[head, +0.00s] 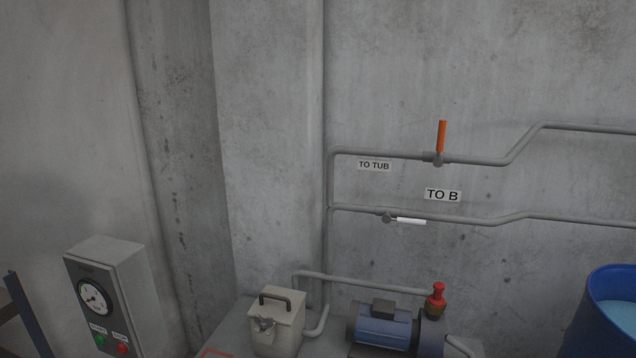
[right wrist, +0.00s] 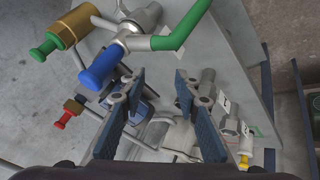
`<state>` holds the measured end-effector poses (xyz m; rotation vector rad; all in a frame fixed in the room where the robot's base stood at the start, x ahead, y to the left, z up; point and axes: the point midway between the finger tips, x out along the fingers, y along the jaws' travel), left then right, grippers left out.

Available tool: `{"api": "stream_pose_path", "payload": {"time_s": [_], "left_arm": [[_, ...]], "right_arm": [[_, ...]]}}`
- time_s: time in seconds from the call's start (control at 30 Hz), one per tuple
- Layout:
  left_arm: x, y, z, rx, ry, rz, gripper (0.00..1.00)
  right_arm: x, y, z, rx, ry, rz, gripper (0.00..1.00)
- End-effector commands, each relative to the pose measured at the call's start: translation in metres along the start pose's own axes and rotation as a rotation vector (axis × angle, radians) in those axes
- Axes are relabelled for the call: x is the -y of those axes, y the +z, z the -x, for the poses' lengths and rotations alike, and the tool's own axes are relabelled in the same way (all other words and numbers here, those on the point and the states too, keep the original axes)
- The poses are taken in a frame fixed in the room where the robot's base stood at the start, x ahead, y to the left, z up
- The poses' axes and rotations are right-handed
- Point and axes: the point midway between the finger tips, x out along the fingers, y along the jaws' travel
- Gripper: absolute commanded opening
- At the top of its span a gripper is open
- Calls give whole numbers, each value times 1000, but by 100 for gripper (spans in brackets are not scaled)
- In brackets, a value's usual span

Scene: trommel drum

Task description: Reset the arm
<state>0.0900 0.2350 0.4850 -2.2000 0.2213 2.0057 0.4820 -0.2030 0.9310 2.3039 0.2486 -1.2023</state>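No arm or gripper of mine shows in the head view. In the right wrist view my right gripper (right wrist: 158,84) has its two blue-padded fingers spread apart, with nothing held between them. Beyond the fingertips is a metal valve assembly with a blue-handled part (right wrist: 102,67) and a green lever (right wrist: 183,28). These appear apart from the fingers, though the exact gap is hard to tell. My left gripper is in neither view.
In the head view, wall pipes carry an orange-handled valve (head: 441,137) and a white-handled valve (head: 410,221). Below are a gauge box (head: 107,291), a grey box with a handle (head: 278,322), a blue pump motor (head: 384,330) and a blue tub (head: 600,325).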

Motion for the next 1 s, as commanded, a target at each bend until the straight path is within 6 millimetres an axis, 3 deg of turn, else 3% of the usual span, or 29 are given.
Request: {"api": "stream_pose_path", "payload": {"time_s": [0.03, 0.2, 0.6, 1.0], "left_arm": [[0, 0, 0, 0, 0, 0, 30], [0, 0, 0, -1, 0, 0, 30], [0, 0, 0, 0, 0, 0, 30], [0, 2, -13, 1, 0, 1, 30]], "right_arm": [[16, 26, 11, 34, -38, -54, 30], [47, 81, 43, 123, -117, -190, 30], [86, 157, 105, 277, -208, -386, 30], [121, 192, 7, 309, -219, -371, 30]]}}
